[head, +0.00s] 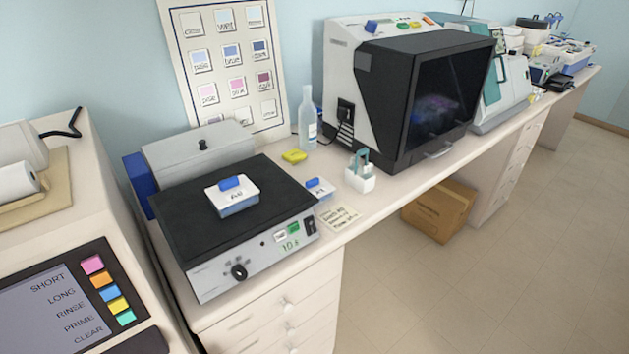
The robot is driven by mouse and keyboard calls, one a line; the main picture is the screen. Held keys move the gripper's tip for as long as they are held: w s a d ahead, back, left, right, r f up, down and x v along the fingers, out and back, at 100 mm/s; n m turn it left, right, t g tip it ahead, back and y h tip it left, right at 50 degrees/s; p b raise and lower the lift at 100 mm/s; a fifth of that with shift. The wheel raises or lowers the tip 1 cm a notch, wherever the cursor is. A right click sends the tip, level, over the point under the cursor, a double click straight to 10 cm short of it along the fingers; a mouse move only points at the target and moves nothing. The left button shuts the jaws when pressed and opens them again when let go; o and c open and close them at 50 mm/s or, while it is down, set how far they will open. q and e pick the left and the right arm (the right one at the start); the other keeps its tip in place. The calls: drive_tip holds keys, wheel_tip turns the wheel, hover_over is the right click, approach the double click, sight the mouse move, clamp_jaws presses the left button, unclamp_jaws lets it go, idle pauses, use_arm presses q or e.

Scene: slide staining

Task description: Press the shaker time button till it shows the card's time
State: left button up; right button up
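The shaker (200,276) stands on the bench at the left, with a black top plate and a grey front panel. Its front has a dark knob (239,272), a small white button (281,236), a green button (293,229) and a black switch (310,226). A small display (290,245) below the buttons shows green characters that look like "10 s". A cream handwritten card (338,217) lies on the bench to the right of the shaker; its writing is too small to read surely. Neither of my grippers is in view.
A white box with a blue-handled lid (232,194) sits on the shaker plate. A smaller blue-handled box (319,188), a yellow item (294,156), a white caddy (360,180) and a bottle (308,122) stand nearby. A colour-button machine (60,300) is at the left.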

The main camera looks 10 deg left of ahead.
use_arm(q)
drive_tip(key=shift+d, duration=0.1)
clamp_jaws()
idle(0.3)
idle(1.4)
